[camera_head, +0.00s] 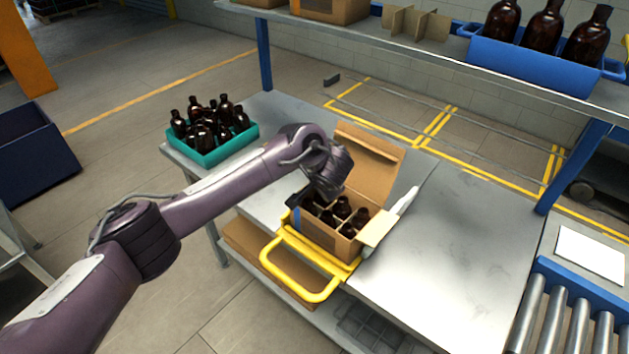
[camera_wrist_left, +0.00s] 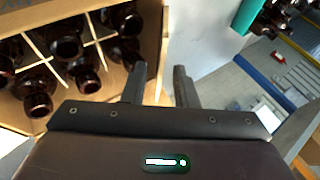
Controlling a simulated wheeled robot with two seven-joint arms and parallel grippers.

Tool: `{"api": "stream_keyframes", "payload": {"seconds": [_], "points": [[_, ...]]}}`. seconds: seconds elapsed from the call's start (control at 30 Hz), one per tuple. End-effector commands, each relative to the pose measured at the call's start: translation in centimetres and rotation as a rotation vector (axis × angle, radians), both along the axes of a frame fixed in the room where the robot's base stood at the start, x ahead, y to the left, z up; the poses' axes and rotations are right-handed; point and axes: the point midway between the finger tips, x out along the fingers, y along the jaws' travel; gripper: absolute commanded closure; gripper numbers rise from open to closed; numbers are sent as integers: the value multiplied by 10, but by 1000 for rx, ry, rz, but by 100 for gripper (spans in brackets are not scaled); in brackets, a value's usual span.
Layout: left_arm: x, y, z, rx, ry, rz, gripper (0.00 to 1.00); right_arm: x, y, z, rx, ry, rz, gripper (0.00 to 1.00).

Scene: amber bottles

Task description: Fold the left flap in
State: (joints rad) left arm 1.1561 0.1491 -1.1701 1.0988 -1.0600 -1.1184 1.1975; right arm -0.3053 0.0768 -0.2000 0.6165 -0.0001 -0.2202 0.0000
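The open cardboard box (camera_head: 324,234) stands on the metal table with several amber bottles (camera_head: 343,207) between dividers. Its tall back flap (camera_head: 370,165) stands up, and a small flap (camera_head: 377,228) sticks out at the right. My left gripper (camera_wrist_left: 159,76) is at the box's left side, pointing down. Its two fingers are apart, one on each side of the box's left edge (camera_wrist_left: 152,38) in the wrist view. I cannot tell whether they touch the cardboard. In the head view my wrist and gripper hide most of the left flap. My right gripper is not in view.
A yellow tubular frame (camera_head: 300,290) is in front of the box. A teal tray (camera_head: 213,153) of bottles sits left of it. The table (camera_head: 450,240) is clear to the right, with rollers (camera_head: 560,325) beyond. A shelf with a blue tray (camera_head: 530,59) hangs behind.

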Motion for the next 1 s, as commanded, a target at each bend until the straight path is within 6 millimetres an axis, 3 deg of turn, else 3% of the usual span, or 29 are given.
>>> {"api": "stream_keyframes", "payload": {"seconds": [0.33,0.57,0.87,1.0], "points": [[5,1,-4,0,-2,-1,74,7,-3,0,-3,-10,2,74],[4,1,-4,0,-2,-1,100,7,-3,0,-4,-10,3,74],[3,-1,-9,30,-27,-3,100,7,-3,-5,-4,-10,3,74],[-2,-7,-20,137,-111,-6,100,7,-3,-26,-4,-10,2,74]]}}
